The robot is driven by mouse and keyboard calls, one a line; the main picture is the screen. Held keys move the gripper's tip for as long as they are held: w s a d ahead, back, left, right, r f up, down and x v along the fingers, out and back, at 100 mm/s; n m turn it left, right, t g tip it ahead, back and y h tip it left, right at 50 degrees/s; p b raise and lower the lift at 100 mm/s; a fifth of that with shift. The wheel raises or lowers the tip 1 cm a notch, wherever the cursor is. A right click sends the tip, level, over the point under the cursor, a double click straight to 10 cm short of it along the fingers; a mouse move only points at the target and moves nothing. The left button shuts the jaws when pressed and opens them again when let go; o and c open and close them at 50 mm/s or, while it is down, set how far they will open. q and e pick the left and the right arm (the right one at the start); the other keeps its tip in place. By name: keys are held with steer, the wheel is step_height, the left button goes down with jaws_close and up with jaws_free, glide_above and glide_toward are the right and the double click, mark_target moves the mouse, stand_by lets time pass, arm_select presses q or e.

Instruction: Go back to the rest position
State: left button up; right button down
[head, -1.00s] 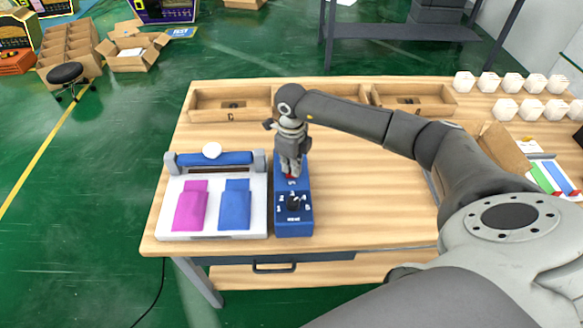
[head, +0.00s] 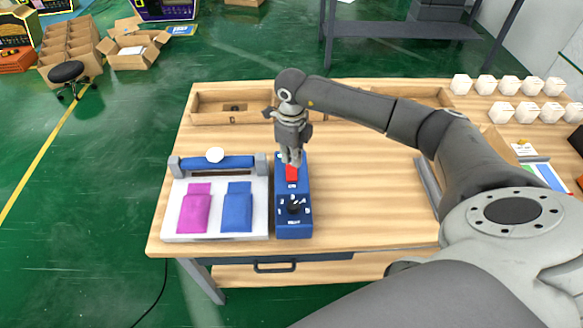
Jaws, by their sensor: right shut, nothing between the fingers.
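My right gripper (head: 292,161) is shut and empty. It points down over the far part of the blue control box (head: 293,225), just above or at the red button (head: 292,173); I cannot tell whether it touches. A dark knob (head: 294,205) with white marks around it is on the near part of the box. To its left stands a white machine base (head: 216,228) with a blue roller bar (head: 222,164), a magenta pouch (head: 195,210) and a blue pouch (head: 237,208). My left gripper is out of view.
The wooden table (head: 370,210) is bare right of the blue box. Wooden trays (head: 222,118) line its back edge. Several white hexagonal boxes (head: 505,112) stand at the back right. An open cardboard box (head: 508,148) and coloured items lie at the right.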

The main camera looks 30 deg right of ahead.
steer(key=shift+r, duration=0.4)
steer(key=shift+f, duration=0.1)
